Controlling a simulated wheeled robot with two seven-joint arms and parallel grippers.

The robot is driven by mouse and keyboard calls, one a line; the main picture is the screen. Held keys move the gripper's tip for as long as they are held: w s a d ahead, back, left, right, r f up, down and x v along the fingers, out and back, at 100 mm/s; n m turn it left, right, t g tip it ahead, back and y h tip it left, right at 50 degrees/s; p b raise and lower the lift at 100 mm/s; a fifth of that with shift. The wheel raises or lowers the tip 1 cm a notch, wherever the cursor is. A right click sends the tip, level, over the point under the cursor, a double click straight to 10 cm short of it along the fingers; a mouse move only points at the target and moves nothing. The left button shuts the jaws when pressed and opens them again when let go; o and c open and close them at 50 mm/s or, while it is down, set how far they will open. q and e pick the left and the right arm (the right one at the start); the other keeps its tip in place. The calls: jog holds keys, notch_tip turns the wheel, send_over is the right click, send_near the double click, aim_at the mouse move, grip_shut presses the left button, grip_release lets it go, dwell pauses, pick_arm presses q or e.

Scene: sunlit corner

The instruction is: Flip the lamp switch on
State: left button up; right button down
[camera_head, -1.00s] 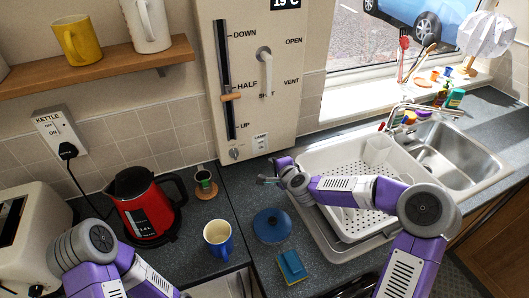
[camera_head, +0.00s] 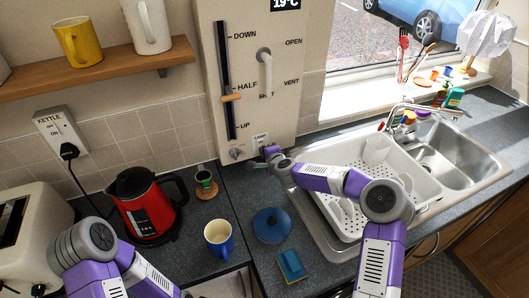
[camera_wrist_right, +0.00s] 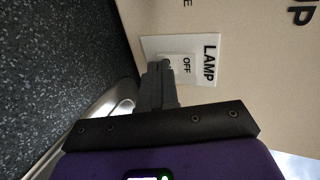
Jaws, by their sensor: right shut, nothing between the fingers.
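The lamp switch (camera_head: 260,141) is a small white plate low on the cream panel. In the right wrist view the plate (camera_wrist_right: 208,46) reads LAMP, and OFF shows on its rocker (camera_wrist_right: 186,64). My right gripper (camera_head: 268,151) is shut and empty at the panel's lower edge, just by the switch. In the right wrist view its fingertips (camera_wrist_right: 160,66) are at the edge of the rocker and hide part of it; I cannot tell whether they touch. A lamp with a white crumpled shade (camera_head: 488,35) stands on the windowsill. My left gripper is out of view.
A knob (camera_head: 237,153) sits left of the switch. A dish rack (camera_head: 350,225) stands beneath my right arm.

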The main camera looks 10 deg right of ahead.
jog(key=b, duration=0.3)
jog(key=shift+w+f+t, duration=0.15)
jog(key=shift+f+t, duration=0.15)
jog(key=shift+f, duration=0.05)
jog(key=shift+r+p, duration=0.3)
jog(key=shift+p, duration=0.05)
jog(key=shift+r, duration=0.1)
jog(key=shift+r+p, duration=0.5)
jog(key=shift+r, duration=0.3)
jog(key=shift+f, duration=0.15)
